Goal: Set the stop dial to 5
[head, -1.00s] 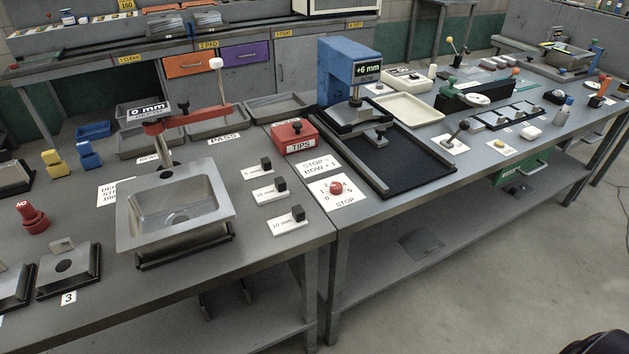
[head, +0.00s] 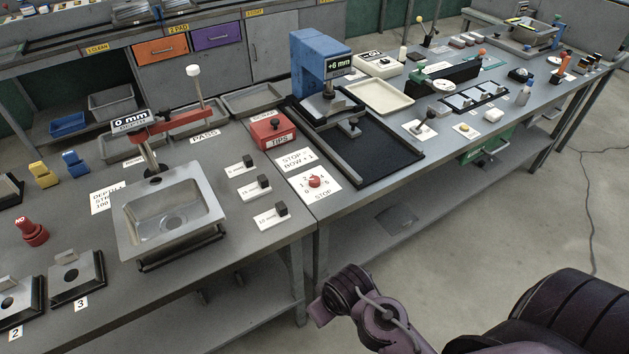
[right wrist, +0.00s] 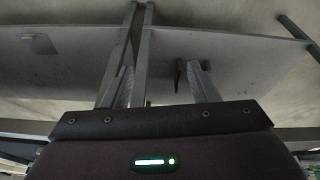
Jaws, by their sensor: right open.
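The stop dial (head: 315,181) is a small red knob on a white plate with numbers around it and the word STOP, near the front edge of the bench. Its pointer is too small to read. A card (head: 295,159) behind it reads "STOP" and "NOW" with a small figure. My right arm comes in at the lower right of the head view, well in front of and below the dial; its fingers are not clear there. In the right wrist view my right gripper (right wrist: 160,90) is open and empty, its two fingers wide apart. My left gripper is not in view.
A red TIPS box (head: 272,130) stands behind the dial. A blue press (head: 320,62) with a "+6 mm" display stands behind a black tray (head: 365,150). Floor in front is free.

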